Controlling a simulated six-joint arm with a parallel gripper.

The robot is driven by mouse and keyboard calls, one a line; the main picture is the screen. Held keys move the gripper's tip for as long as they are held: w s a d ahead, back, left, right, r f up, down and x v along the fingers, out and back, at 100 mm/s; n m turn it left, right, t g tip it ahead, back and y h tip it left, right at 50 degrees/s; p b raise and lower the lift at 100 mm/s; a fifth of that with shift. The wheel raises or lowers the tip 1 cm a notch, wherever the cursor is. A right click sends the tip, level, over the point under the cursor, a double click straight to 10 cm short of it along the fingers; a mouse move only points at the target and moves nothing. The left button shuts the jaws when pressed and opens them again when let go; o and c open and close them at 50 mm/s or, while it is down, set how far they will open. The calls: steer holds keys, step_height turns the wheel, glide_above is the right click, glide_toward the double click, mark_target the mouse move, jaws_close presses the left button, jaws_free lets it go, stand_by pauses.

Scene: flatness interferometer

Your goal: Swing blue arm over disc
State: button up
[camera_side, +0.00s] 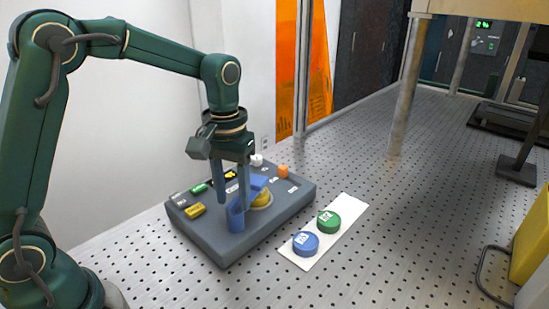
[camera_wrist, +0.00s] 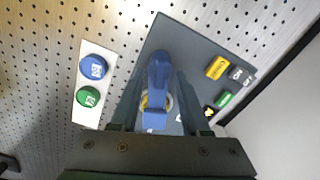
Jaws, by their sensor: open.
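The blue arm (camera_side: 237,218) stands on a grey base block, with its free end reaching back beside the gold disc (camera_side: 263,198). In the wrist view the blue arm (camera_wrist: 159,75) runs down the middle of the picture and covers part of the disc, whose edge (camera_wrist: 144,103) shows beside it. My gripper (camera_side: 232,203) is low over the block, pointing down. Its jaws are open, with one finger on each side of the blue arm in the wrist view (camera_wrist: 158,88). I cannot tell whether either finger touches it.
The grey block (camera_side: 226,253) also carries a yellow part (camera_side: 195,210), a green part (camera_side: 199,188) and an orange part (camera_side: 283,170). A white strip (camera_side: 305,263) holds a blue button (camera_side: 306,243) and a green button (camera_side: 328,221).

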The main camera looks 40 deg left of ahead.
steer(key=shift+r, duration=2.4)
steer(key=shift+r, duration=0.35)
steer(key=s+d+r+m+t, duration=0.1)
steer(key=s+r+t, duration=0.2)
steer(key=s+r, duration=0.3)
steer(key=s+f+m+t, duration=0.2)
steer(key=s+f+m, duration=0.1)
steer(key=s+f, duration=0.2)
steer(key=s, duration=0.2)
steer(key=shift+s+d+f+t, duration=0.25)
steer(key=shift+s+f+t, duration=0.05)
steer(key=shift+f, duration=0.1)
